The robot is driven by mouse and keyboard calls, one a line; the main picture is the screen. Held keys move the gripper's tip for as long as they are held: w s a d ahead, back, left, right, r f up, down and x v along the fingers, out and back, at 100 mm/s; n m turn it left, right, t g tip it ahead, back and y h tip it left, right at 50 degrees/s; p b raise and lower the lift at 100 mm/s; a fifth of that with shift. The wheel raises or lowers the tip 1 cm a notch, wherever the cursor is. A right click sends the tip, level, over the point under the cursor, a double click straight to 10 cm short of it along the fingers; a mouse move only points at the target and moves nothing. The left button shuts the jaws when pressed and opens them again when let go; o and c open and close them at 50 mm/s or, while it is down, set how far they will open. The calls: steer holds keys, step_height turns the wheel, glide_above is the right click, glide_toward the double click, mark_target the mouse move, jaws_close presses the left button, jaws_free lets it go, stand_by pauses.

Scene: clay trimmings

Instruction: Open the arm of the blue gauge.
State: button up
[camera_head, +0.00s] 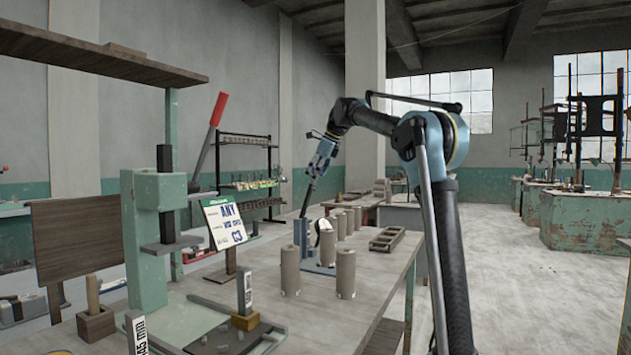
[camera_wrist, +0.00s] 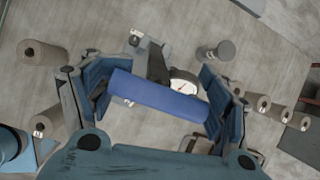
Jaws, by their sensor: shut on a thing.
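The blue gauge (camera_head: 301,238) stands on the workbench, and its white dial (camera_head: 325,226) shows beside its post. In the wrist view the dial (camera_wrist: 184,82) lies just beyond a blue bar (camera_wrist: 158,97), which looks like the handle of the gauge's arm. A dark lever (camera_head: 307,199) rises steeply from the gauge to my gripper (camera_head: 319,160), well above the bench. In the wrist view my gripper (camera_wrist: 157,95) is shut on the blue bar, one finger at each end. The hinge is too small to make out.
Several clay cylinders (camera_head: 345,273) stand on the bench (camera_head: 385,290) close in front of and behind the gauge. A slotted brown block (camera_head: 387,240) lies to the right. A green press (camera_head: 147,235) with a red-handled lever (camera_head: 218,109) stands at the left.

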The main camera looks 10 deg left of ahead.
steer(key=shift+w+d, duration=0.1)
steer(key=shift+w, duration=0.15)
steer(key=o, duration=1.5)
steer(key=shift+o, duration=0.2)
steer(key=shift+s, duration=0.1)
steer(key=v, duration=1.1)
steer(key=shift+d+r, duration=0.2)
steer(key=shift+r, duration=0.15)
